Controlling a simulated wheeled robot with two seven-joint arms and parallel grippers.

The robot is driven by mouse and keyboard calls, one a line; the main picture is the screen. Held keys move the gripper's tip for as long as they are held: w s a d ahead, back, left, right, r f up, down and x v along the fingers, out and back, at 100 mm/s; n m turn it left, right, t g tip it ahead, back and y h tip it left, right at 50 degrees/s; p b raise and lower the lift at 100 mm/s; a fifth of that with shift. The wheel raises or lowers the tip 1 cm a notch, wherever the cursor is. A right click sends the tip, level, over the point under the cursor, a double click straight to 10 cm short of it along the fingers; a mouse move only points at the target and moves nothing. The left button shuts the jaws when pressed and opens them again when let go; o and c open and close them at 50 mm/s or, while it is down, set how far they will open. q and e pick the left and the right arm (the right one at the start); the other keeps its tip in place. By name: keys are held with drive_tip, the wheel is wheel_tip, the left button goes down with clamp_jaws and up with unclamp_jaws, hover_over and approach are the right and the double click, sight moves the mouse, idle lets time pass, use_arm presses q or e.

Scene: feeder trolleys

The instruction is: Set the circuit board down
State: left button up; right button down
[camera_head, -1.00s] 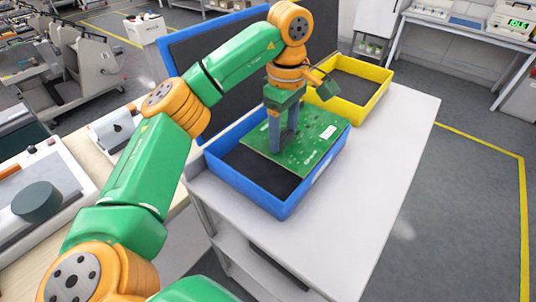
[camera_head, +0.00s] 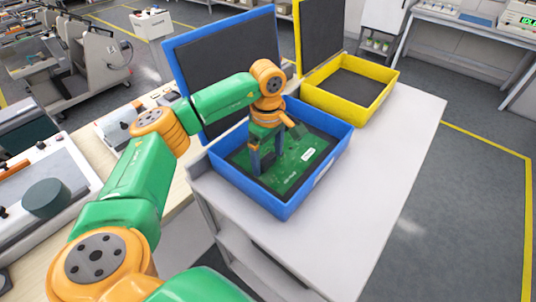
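The green circuit board (camera_head: 302,158) lies inside the blue box (camera_head: 288,208), below its rim and on or close to the dark bottom. My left gripper (camera_head: 264,162) reaches down into the box over the left part of the board. Its two fingers look spread apart, with a gap between them. The fingertips are close to the board's surface; I cannot tell whether they touch it. My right gripper is not in view.
The blue box's dark-lined lid (camera_head: 222,62) stands up behind it. A yellow box (camera_head: 352,88) with a raised lid stands behind to the right. The white table top (camera_head: 378,165) is clear on the right. A bench with equipment (camera_head: 45,190) is at left.

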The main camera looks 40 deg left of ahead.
use_arm(q)
wheel_tip(320, 180, up, 6)
drive_tip(key=shift+r+b, duration=0.1)
drive_tip(key=shift+b, duration=0.7)
wheel_tip(320, 180, up, 6)
drive_tip(key=p, duration=0.2)
